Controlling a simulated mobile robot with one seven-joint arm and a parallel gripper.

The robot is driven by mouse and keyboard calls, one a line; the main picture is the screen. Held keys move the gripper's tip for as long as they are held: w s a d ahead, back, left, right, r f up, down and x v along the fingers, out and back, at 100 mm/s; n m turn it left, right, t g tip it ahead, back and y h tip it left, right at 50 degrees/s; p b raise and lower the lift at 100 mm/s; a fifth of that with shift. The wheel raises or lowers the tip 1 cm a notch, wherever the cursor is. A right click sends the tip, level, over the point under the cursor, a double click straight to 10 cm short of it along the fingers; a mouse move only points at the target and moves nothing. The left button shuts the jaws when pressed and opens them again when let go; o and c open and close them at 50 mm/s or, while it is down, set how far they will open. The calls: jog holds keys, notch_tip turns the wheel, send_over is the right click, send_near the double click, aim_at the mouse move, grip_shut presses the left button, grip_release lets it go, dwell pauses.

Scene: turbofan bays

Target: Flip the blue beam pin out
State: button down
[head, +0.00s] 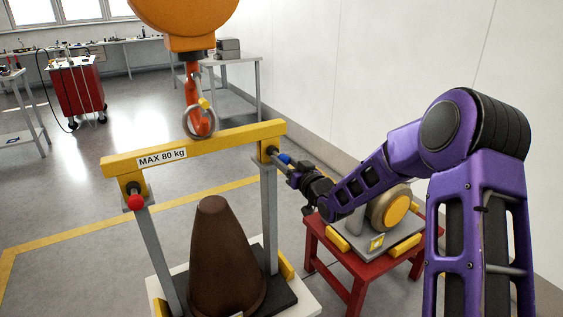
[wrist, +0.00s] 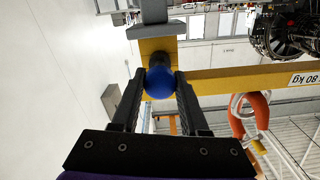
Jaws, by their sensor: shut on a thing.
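The blue beam pin (head: 285,158) sits at the right end of the yellow lifting beam (head: 220,141), where a grey upright meets it. In the wrist view its round blue head (wrist: 159,83) lies between my two fingertips. My gripper (head: 294,170) is shut on the blue pin, reaching it from the right. In the wrist view the gripper (wrist: 159,88) has a finger on each side of the blue head. The pin's shaft is mostly hidden behind the head. A red pin (head: 136,202) sits at the beam's left end.
An orange hook (head: 200,118) holds the beam's ring from above. A brown cone (head: 218,260) stands between the uprights. A red stand (head: 318,250) carries a grey plate with a round tan part (head: 388,208) close below my arm. Open floor lies left.

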jog(key=shift+c, duration=2.1)
grip_release()
jog(key=v, duration=1.7)
jog(key=shift+d, duration=0.2)
jog(key=shift+s, duration=0.1)
